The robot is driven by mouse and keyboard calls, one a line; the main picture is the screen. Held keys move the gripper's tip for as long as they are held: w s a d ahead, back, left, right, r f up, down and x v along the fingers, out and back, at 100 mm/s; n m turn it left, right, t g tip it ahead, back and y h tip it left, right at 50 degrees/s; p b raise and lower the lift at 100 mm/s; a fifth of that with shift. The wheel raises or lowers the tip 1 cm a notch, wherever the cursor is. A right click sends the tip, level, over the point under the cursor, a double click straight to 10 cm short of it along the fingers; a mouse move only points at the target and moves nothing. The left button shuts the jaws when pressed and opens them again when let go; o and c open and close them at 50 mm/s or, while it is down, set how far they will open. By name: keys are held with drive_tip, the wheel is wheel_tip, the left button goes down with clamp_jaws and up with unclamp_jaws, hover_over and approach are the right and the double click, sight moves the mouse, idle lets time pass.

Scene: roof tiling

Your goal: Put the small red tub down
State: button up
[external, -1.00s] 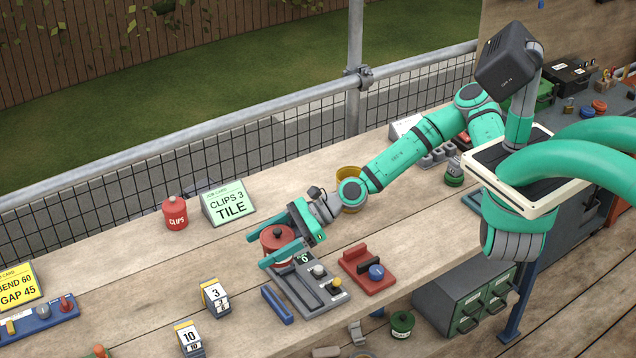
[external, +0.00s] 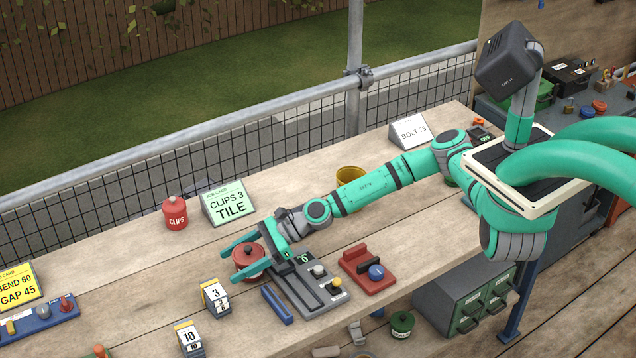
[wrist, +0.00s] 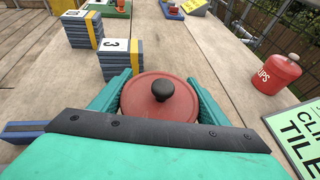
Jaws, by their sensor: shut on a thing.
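The small red tub (external: 248,262) has a red lid with a dark round knob. My gripper (external: 245,255) is shut on it, with one green finger on each side. In the wrist view the tub (wrist: 160,98) sits upright between the two fingers (wrist: 160,92). It is just left of the grey device with the "6" display (external: 312,284), over the wooden bench. I cannot tell whether its base touches the bench top.
A red clips canister (external: 175,214) and the green "CLIPS 3 TILE" card (external: 229,203) stand behind. Number blocks "3" (external: 216,296) and "10" (external: 189,338) stand in front. A blue bar (external: 277,305) lies close by. Bench left of the tub is clear.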

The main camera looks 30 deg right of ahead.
drive_tip(key=shift+f, duration=0.4)
drive_tip(key=shift+f, duration=0.2)
drive_tip(key=o, duration=1.1)
